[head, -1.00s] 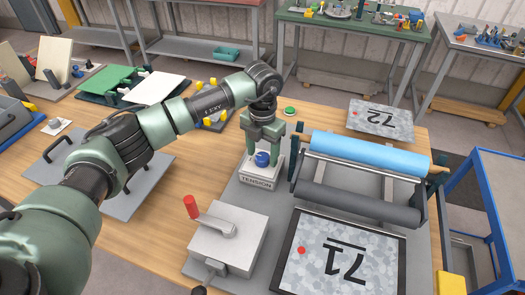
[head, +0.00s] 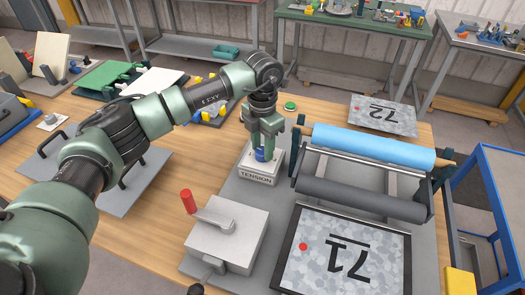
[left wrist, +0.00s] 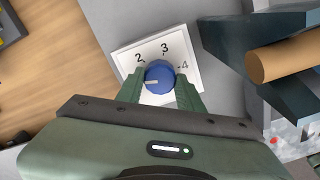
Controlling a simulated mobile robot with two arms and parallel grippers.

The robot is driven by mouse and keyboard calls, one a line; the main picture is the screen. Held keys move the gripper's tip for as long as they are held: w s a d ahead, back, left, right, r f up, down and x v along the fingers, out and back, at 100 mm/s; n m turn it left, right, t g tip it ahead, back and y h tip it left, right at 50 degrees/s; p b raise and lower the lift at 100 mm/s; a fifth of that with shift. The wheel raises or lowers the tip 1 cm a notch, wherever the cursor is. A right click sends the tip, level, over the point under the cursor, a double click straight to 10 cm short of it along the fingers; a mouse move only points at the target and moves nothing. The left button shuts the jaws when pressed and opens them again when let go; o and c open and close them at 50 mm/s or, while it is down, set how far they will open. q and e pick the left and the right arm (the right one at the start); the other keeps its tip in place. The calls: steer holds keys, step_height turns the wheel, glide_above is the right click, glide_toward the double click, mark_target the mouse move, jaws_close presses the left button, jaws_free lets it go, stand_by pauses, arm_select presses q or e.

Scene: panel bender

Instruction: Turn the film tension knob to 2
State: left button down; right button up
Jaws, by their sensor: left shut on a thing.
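The blue film tension knob (left wrist: 159,76) sits on a white dial plate (left wrist: 194,63) with 2, 3 and 4 showing. Its white pointer line points left in the left wrist view, below the 2. The knob (head: 260,155) stands on the grey box marked TENSION (head: 258,178) in the head view. My left gripper (head: 264,148) points down over it. In the left wrist view my left gripper (left wrist: 160,90) is shut on the knob, one finger on each side. The fingers hide the lower part of the dial. My right gripper is not in view.
A roller frame with a blue film roll (head: 372,147) and a dark roller (head: 360,200) stands right of the knob. A grey box with a red-handled lever (head: 188,202) stands in front.

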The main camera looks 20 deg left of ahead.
mark_target(262, 150)
arm_select(q)
steer(key=m+b, duration=0.3)
steer(key=m, duration=0.1)
steer(key=shift+f+m, duration=0.1)
steer(key=shift+m, duration=0.2)
steer(key=shift+m+b, duration=1.25)
steer(key=shift+m, duration=0.75)
steer(key=shift+w+r, duration=0.1)
steer(key=shift+r, duration=0.1)
steer(key=c, duration=0.9)
jaws_free()
steer(key=shift+r+b, duration=0.65)
steer(key=shift+r, duration=3.2)
